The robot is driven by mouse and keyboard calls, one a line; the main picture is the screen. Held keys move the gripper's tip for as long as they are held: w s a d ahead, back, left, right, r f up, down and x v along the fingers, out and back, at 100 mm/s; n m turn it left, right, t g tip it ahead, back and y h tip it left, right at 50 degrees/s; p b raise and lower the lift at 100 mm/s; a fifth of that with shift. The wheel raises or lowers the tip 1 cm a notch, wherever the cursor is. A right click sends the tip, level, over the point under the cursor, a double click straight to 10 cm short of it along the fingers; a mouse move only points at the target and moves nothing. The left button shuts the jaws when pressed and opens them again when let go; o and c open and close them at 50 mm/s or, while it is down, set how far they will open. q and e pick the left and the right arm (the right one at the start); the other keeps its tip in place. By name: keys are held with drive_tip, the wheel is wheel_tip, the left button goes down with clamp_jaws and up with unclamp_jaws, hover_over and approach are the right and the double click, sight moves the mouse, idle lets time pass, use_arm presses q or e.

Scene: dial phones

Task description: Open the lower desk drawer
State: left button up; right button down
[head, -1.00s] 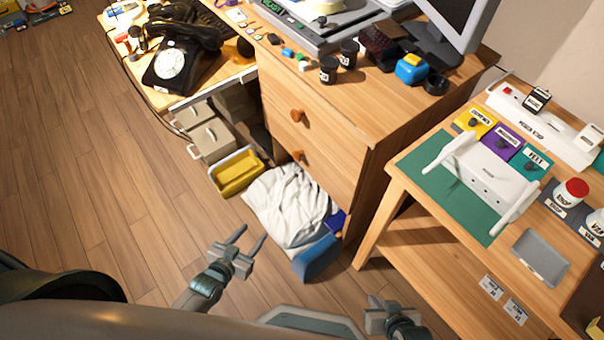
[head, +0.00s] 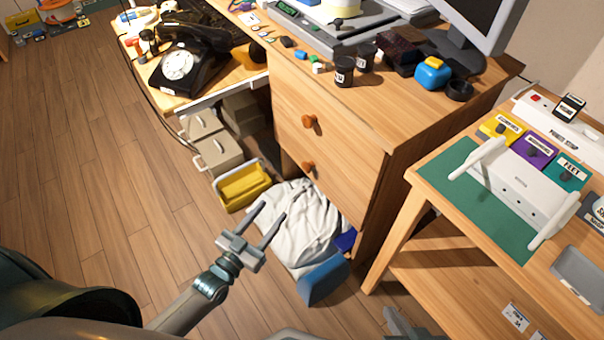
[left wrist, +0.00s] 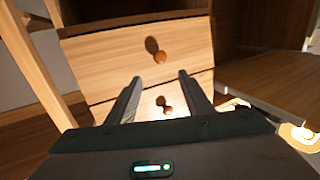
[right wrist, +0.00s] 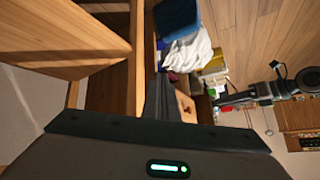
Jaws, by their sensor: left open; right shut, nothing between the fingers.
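The wooden desk cabinet has an upper drawer (head: 345,140) and a lower drawer (head: 325,187), each with a round orange-brown knob. Both look shut. The lower knob (head: 307,168) also shows in the left wrist view (left wrist: 166,108), between my fingers in the picture but beyond them. The upper knob (head: 309,121) is above it. My left gripper (head: 272,210) is open and empty, in front of and apart from the lower drawer. My right gripper (right wrist: 160,85) is shut and empty; only part of it shows at the head view's bottom edge.
A white cloth bundle (head: 300,225) and a blue object (head: 322,280) lie below the drawers. A yellow bin (head: 242,185) stands to their left. A wooden side table (head: 408,215) stands close on the right.

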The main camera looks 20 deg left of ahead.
sight(305, 170)
use_arm(q)
drive_tip(key=shift+b+x, duration=1)
drive_tip(key=shift+x, duration=7.6)
use_arm(e)
drive_tip(key=w+a+r+t+y, duration=0.1)
drive_tip(key=w+a+r+t, duration=0.1)
drive_tip(key=w+r+t, duration=0.2)
drive_tip(key=shift+w+a+r, duration=0.3)
drive_tip(key=shift+r, duration=0.35)
use_arm(q)
drive_tip(key=shift+a+f, duration=0.1)
drive_tip(key=shift+f, duration=0.05)
clamp_jaws()
